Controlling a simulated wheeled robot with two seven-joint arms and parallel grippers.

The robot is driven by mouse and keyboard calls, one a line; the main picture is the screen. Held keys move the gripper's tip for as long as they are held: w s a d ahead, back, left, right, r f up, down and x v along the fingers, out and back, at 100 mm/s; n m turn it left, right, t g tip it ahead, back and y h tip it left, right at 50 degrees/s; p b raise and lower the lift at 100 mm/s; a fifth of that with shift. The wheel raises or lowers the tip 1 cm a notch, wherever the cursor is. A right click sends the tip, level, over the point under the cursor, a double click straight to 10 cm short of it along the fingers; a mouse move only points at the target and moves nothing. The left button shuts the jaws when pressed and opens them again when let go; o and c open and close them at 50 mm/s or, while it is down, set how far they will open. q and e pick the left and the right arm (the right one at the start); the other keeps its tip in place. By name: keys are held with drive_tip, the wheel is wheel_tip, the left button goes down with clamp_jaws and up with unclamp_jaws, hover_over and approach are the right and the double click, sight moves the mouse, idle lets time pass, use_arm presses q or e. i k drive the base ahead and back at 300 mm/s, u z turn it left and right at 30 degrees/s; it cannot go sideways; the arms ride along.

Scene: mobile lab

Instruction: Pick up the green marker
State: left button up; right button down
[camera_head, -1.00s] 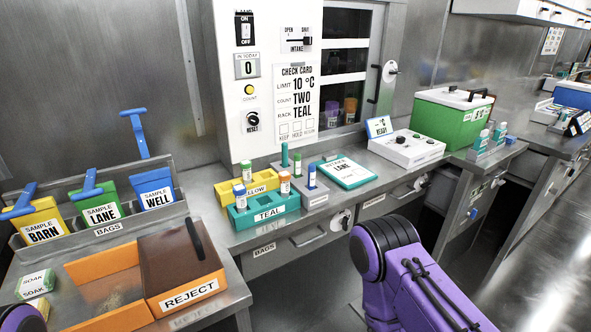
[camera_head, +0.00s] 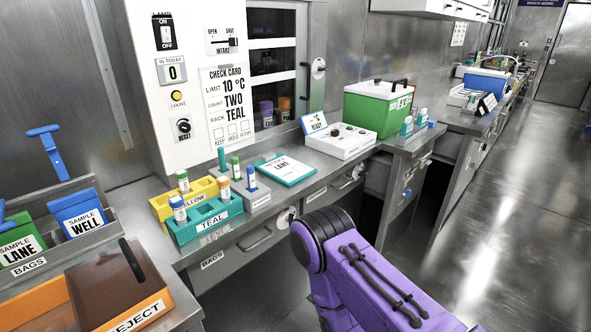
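A plain dark green upright stick (camera_head: 222,160), possibly the green marker, stands behind the racks on the bench below the check card. Two green-capped tubes are also there: one (camera_head: 183,182) in the yellow rack (camera_head: 160,207) and one (camera_head: 236,167) near the grey rack (camera_head: 258,203). I cannot tell for certain which is the marker. The teal rack (camera_head: 232,211) stands in front with white-labelled tubes. My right arm's purple links show at the lower middle, but its gripper is out of the picture. My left gripper is not in view.
The orange REJECT bin (camera_head: 140,312) and the sample bags (camera_head: 80,212) are at left. Open floor (camera_head: 500,190) lies at right.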

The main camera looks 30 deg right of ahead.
sight(235, 167)
drive_tip(key=z, duration=0.05)
drive_tip(key=k, duration=0.5)
drive_tip(key=z, duration=1.55)
drive_tip(key=i, duration=1.35)
drive_tip(key=u, duration=1.9)
